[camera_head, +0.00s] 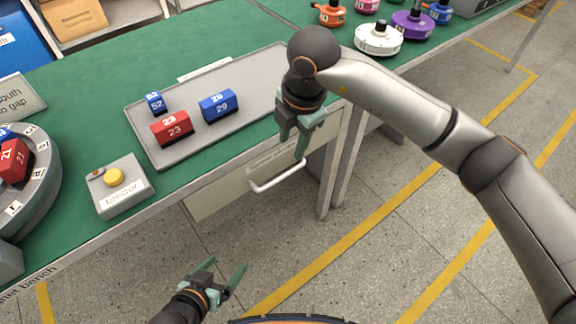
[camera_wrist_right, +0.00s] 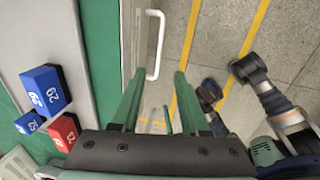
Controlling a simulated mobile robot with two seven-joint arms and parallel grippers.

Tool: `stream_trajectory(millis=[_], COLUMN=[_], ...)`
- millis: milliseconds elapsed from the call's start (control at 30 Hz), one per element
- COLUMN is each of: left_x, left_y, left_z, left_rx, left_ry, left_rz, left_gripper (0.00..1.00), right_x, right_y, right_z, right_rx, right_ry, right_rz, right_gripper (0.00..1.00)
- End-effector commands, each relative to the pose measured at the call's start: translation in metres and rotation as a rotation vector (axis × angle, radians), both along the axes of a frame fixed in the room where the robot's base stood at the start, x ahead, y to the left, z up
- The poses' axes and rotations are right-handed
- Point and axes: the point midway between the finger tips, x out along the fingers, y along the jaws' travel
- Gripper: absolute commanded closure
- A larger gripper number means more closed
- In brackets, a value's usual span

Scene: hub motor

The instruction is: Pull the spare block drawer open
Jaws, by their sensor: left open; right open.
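The spare block drawer (camera_head: 225,193) is a pale front under the bench's front edge and looks shut. Its label is partly covered by my right gripper. The white bar handle (camera_head: 278,180) sticks out from it and also shows in the right wrist view (camera_wrist_right: 155,45). My right gripper (camera_head: 291,148) is open and empty, pointing down above the handle. In the right wrist view its fingertips (camera_wrist_right: 160,75) spread to either side of the handle's line, and the handle looks beyond them, apart. My left gripper (camera_head: 224,266) is open and empty, low over the floor.
A grey tray (camera_head: 250,88) on the green bench holds blue and red numbered blocks. A box with a yellow button (camera_head: 114,178) and a round numbered dial (camera_head: 42,190) stand left. Colored hub motors (camera_head: 378,38) stand at the back right. The floor before the drawer is clear.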

Motion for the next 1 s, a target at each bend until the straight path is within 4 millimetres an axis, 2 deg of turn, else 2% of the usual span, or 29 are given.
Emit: stream_trajectory(millis=[167,267,600,700,833,1000], left_x=[0.0,0.001,-0.001,-0.002,-0.004,-0.005], left_y=[0.0,0.0,0.002,0.003,0.004,0.005], left_z=[0.0,-0.001,-0.011,-0.014,-0.017,-0.017], left_rx=[0.0,0.001,0.005,0.006,0.008,0.009], left_ry=[-0.002,-0.003,0.001,0.004,0.007,0.008], left_rz=[-0.001,-0.001,0.0,0.001,0.002,0.002], left_gripper=[0.14,0.14,0.14,0.14,0.14,0.14], right_x=[0.001,0.002,0.012,0.015,0.017,0.018], right_y=[0.004,0.005,0.013,0.014,0.016,0.017], right_z=[-0.009,-0.022,-0.09,-0.105,-0.118,-0.124], right_rx=[0.006,0.006,0.005,0.005,0.006,0.007], right_ry=[0.002,0.004,0.003,0.003,0.002,0.0], right_rz=[-0.027,-0.028,-0.025,-0.024,-0.024,-0.023], right_gripper=[0.55,0.55,0.55,0.55,0.55,0.55])
